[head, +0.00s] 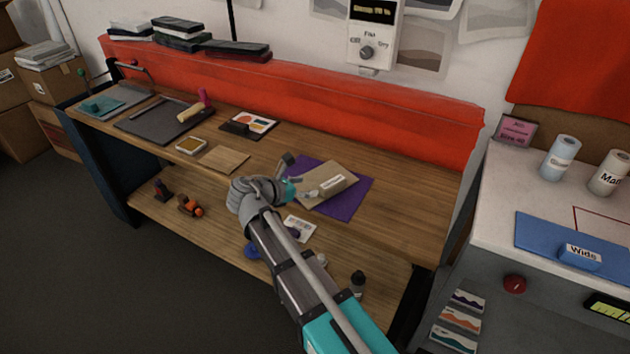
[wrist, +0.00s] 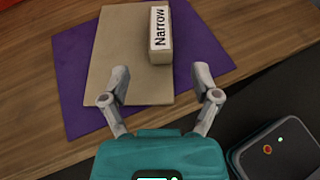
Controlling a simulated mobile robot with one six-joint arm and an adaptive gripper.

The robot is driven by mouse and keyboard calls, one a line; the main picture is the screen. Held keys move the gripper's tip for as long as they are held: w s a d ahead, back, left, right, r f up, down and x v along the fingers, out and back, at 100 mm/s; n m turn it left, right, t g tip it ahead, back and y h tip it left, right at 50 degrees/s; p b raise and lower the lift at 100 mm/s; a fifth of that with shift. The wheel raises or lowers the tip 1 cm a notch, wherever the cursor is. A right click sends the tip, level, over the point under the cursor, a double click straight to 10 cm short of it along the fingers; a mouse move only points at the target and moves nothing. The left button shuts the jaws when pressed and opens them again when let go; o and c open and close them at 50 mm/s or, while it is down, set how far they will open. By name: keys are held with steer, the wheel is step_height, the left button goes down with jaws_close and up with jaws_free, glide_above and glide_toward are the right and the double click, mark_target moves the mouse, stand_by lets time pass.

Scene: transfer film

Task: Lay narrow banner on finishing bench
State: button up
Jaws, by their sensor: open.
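A tan block labelled "Narrow" (wrist: 160,35) lies on a tan board (wrist: 118,62). The board rests on a purple sheet (wrist: 200,45). In the head view the block (head: 333,185), board (head: 345,169) and purple sheet (head: 355,197) lie on the wooden bench (head: 420,200), right of its middle. I cannot tell which of these is the banner. My gripper (wrist: 162,88) is open and empty, its fingers apart over the board, near the block's closer end. In the head view my gripper (head: 298,184) is beside the board's left part, partly hidden by my arm.
A red rail (head: 300,85) runs behind. A white counter (head: 500,205) at right holds a blue sheet labelled "Wide" (head: 540,236). Bench front right is clear.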

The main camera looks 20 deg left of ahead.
steer(key=shift+s+a+r, duration=0.2)
steer(key=shift+s, duration=0.25)
steer(key=shift+o, duration=0.5)
steer(key=shift+w, duration=0.1)
steer(key=shift+w+d+r+g+p, duration=0.3)
steer(key=shift+w+g+p, duration=0.2)
steer(key=shift+p, duration=0.5)
steer(key=w+d+g+p, duration=0.1)
steer(key=p, duration=0.2)
steer(key=w+d+r+g+y+p, duration=0.1)
steer(key=w+g+p, duration=0.1)
steer(key=w+d+r+g+p, duration=0.1)
steer(key=g+p, duration=0.1)
steer(key=p, duration=0.1)
steer(key=shift+w+p, duration=0.25)
steer(key=shift+p, duration=0.1)
steer(key=w+d+r+g+y+p, duration=0.1)
steer(key=w+r+g+y+p, duration=0.3)
steer(key=p, duration=0.6)
step_height(320, 180, up, 2)
steer(key=shift+w+d+r+g+y, duration=0.25)
steer(key=shift+g+y, duration=0.25)
steer(key=shift+g, duration=0.5)
